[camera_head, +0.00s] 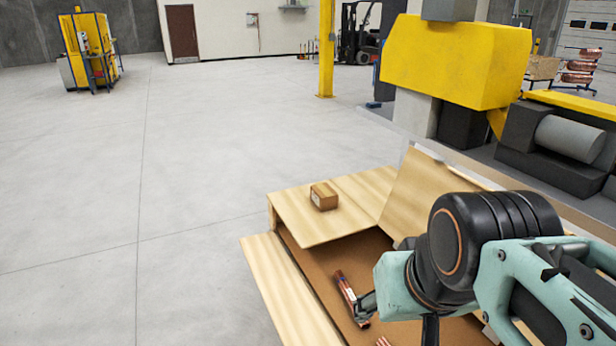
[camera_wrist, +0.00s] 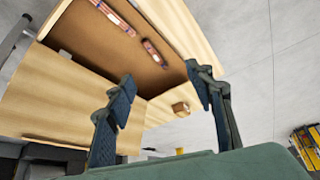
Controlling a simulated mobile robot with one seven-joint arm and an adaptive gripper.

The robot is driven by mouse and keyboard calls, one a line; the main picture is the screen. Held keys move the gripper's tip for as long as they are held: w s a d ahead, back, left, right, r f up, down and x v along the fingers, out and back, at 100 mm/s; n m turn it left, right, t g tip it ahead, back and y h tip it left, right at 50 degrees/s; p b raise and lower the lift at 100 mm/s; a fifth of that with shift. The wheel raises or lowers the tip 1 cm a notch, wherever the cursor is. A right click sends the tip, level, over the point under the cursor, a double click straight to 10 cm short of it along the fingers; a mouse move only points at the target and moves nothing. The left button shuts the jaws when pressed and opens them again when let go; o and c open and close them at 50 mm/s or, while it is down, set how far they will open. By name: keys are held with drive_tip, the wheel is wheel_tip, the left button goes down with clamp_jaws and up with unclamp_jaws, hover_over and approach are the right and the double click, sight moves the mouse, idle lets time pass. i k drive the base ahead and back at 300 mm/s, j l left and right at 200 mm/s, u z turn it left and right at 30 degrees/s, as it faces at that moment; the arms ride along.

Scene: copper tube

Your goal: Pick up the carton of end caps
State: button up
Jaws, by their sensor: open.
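A small brown carton (camera_head: 324,196) sits on a light wooden panel at the far end of a wooden crate. It also shows in the wrist view (camera_wrist: 180,108), between my gripper's fingers in the picture and well beyond them. My gripper (camera_wrist: 164,85) is open and empty, with its two dark padded fingers wide apart. In the head view my gripper (camera_head: 366,302) is partly hidden by my wrist and hangs over the open part of the crate, nearer than the carton.
The wooden crate (camera_head: 300,285) holds copper-coloured tubes (camera_head: 346,289) with labels. A tilted wooden panel (camera_head: 425,190) stands right of the carton. A large yellow machine (camera_head: 450,60) is behind. Clear grey floor lies to the left.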

sight(322, 195)
drive_tip(key=k, duration=0.9)
drive_tip(key=k+z, duration=0.2)
drive_tip(key=z, duration=0.2)
drive_tip(key=k+l+z, duration=0.1)
drive_tip(key=z, duration=1.55)
drive_tip(key=j+z, duration=0.2)
drive_tip(key=j, duration=1.65)
drive_tip(key=k+j, duration=0.1)
drive_tip(key=j, duration=1.05)
